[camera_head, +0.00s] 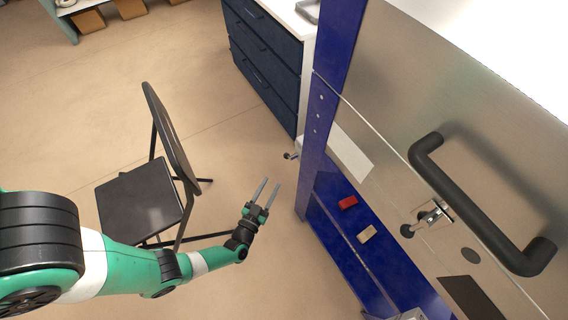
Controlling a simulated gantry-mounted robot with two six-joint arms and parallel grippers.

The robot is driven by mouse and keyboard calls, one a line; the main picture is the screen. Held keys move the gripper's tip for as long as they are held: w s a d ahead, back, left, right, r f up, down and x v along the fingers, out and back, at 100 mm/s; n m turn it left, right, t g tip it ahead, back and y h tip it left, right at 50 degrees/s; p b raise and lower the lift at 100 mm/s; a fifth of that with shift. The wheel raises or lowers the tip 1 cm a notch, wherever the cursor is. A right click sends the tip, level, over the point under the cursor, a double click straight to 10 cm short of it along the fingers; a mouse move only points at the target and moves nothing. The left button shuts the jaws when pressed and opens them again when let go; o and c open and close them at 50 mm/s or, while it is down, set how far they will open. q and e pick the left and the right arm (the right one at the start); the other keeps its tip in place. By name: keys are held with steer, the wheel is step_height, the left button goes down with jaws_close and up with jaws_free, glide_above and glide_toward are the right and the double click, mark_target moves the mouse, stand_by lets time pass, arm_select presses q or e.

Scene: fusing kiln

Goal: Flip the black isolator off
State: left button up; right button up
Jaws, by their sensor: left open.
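My left gripper (269,187) reaches in from the left and is held over the floor, left of the kiln's blue frame (317,130). Its two grey fingers are apart with nothing between them. A small dark knob or lever with a grey part (291,155) sticks out left of the blue frame, a little beyond the fingertips and apart from them. It may be the black isolator; its position is too small to read. A red block-like switch (347,202) and a cream one (366,234) sit on the blue panel. My right gripper is out of view.
The kiln's metal face, with a large black handle (480,200) and a metal latch (432,214), fills the right. A black folding chair (140,200) stands close behind my left arm. Dark blue drawers (262,60) stand at the back.

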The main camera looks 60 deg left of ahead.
arm_select(q)
steer(key=b+x, duration=0.4)
steer(key=x, duration=0.7)
steer(key=shift+w, duration=0.25)
steer(key=shift+a, duration=0.1)
steer(key=shift+c, duration=0.2)
jaws_close()
